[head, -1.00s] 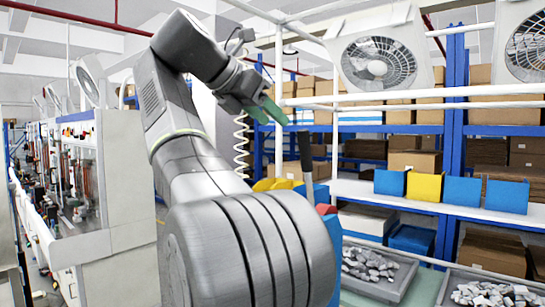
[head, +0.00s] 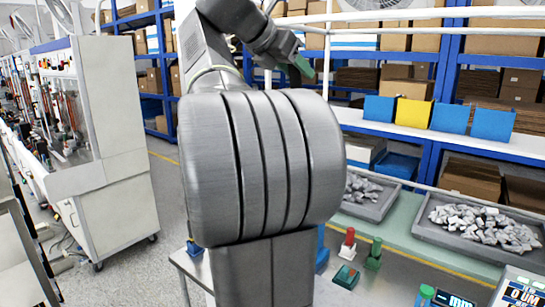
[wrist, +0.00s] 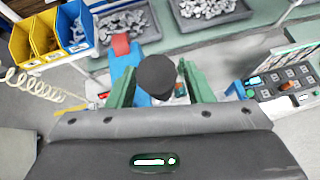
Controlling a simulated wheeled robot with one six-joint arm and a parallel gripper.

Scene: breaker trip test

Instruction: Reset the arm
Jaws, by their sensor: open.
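My gripper (head: 303,66) is at the top of the head view, held out past my grey arm link. In the wrist view its two green fingers (wrist: 158,80) stand apart. A dark round-topped knob or handle (wrist: 157,75) shows between the fingers. I cannot tell whether it touches them or lies below them. My large grey arm links fill the middle of the head view and hide part of the bench.
Trays of grey metal parts (head: 480,225) stand on the green bench. Red (head: 349,240) and green (head: 374,252) pieces stand nearer. A panel with buttons (wrist: 285,88) is at right in the wrist view. Open bins (wrist: 42,35) are at upper left. A white cabinet (head: 95,150) stands at left.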

